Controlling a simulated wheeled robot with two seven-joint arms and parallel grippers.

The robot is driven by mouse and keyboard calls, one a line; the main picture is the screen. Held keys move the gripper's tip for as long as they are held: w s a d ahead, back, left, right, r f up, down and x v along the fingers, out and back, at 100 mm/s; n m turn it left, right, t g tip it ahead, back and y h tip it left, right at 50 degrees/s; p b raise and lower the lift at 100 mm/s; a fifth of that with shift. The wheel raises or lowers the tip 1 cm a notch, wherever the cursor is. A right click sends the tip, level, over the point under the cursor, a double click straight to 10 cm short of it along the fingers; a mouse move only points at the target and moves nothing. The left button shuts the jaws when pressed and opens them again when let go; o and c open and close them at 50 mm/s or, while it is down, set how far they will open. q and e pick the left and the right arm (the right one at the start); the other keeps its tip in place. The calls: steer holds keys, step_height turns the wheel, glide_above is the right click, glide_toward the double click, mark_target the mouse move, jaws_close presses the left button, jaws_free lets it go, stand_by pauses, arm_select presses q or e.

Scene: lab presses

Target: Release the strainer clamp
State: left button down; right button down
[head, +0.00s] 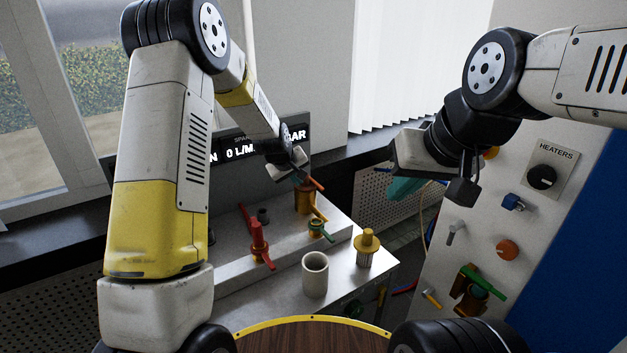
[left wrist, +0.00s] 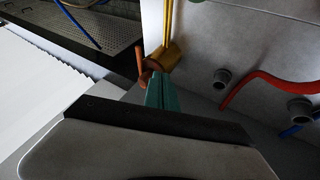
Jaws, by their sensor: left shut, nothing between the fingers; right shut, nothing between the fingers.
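My left gripper (head: 298,178) reaches over the grey stepped bench, close to a brass fitting (head: 304,199) with orange-red levers (head: 316,184). In the left wrist view its teal fingers (left wrist: 160,92) are together and empty. A brass body (left wrist: 170,58) with an orange clamp-like ring and lever (left wrist: 141,62) lies just beyond the fingertips; I cannot tell whether they touch. No label marks this as the strainer clamp. My right gripper (head: 403,190) is shut, held high beside the panel, with its fingertips partly hidden.
A red valve (head: 258,240), a green-handled valve (head: 318,228), a grey cup (head: 315,274) and a yellow knobbed fitting (head: 366,247) stand on the bench. The control panel (head: 480,225) with knobs and valves is at right. The left wrist view shows a red hose (left wrist: 262,82).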

mark_target(312, 181)
arm_select(q)
steer(key=x, duration=0.3)
steer(key=d+x, duration=0.1)
steer(key=x, duration=0.3)
steer(key=d+r+x, duration=0.1)
steer(key=x, duration=0.3)
steer(key=shift+w+d, duration=0.2)
steer(key=shift+w, duration=0.2)
steer(key=shift+w+d, duration=0.35)
steer(key=shift+d, duration=0.1)
steer(key=shift+d, duration=0.1)
